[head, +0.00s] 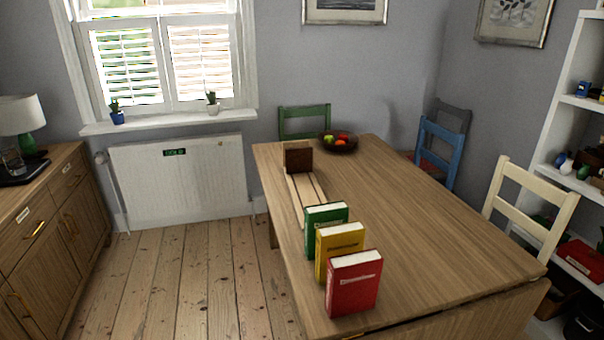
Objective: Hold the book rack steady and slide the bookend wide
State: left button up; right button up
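In the head view the book rack (305,196) lies along the left side of the wooden table as a long, pale slatted base. A dark brown upright bookend (298,160) stands at its far end. A green book (326,230), a yellow book (340,250) and a red book (353,284) stand upright in a row toward the near end. The books hide the near part of the rack, and I cannot tell whether a second bookend is there. Neither of my grippers is in view.
The table (430,235) is clear to the right of the rack. A fruit bowl (338,143) sits at its far end, near the bookend. Chairs stand around it: green (304,122), blue (440,150) and cream (530,200). A sideboard (45,230) is at left, shelves (580,100) at right.

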aim_at(298, 160)
jog(key=i+z, duration=0.1)
jog(key=z, duration=0.3)
jog(key=j+z, duration=0.1)
jog(key=z, duration=0.35)
jog(key=i+j+z, duration=0.1)
jog(key=z, duration=0.3)
jog(key=i+j+z, duration=0.2)
jog(key=j+z, duration=0.15)
jog(key=j, duration=0.35)
jog(key=j+z, duration=0.35)
jog(key=j, duration=0.35)
jog(key=j+z, duration=0.35)
jog(key=j, duration=0.4)
jog(key=i, duration=0.05)
